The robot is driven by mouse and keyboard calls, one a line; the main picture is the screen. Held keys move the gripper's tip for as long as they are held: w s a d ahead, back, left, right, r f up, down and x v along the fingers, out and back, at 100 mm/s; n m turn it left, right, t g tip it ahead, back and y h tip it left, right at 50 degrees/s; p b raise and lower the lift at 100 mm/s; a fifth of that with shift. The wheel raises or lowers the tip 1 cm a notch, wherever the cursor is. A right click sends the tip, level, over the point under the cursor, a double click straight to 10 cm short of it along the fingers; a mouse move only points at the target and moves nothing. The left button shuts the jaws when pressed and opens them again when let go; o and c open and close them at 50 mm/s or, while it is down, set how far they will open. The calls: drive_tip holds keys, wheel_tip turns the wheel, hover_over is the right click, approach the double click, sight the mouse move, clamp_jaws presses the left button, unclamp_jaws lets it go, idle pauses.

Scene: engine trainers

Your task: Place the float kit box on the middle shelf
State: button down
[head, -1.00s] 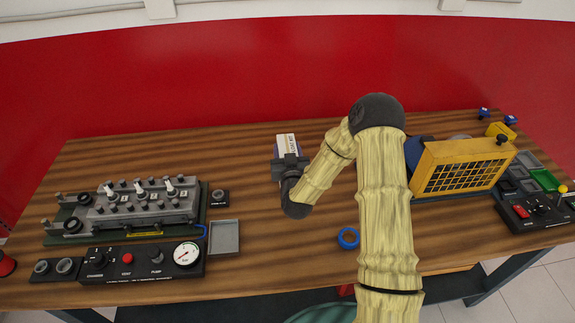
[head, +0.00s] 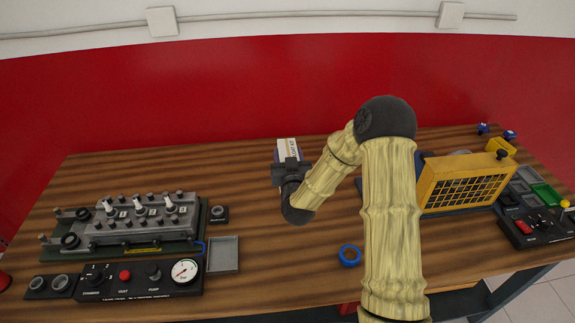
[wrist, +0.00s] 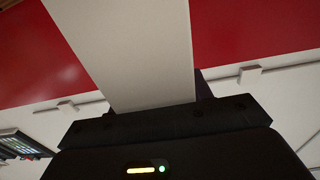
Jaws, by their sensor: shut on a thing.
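The float kit box (head: 288,150) is a small white box with dark lettering and a bluish edge. It is in my gripper (head: 287,163) near the middle of the head view, over the back part of the wooden table. In the wrist view the box (wrist: 130,50) is a large pale face rising from the dark gripper (wrist: 160,115). The gripper is shut on it, and its fingers are mostly hidden behind the box and the gripper body. No shelf can be made out in these frames.
An engine-head trainer (head: 130,222) and a control panel with a gauge (head: 125,279) stand at the left. A yellow grille unit (head: 462,183) and another panel (head: 540,222) stand at the right. A blue ring (head: 349,255) lies near the front. The back left of the table (head: 190,165) is clear.

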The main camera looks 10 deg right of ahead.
drive_tip(key=shift+a+r, duration=0.15)
drive_tip(key=shift+r, duration=2.65)
drive_tip(key=shift+f, duration=0.1)
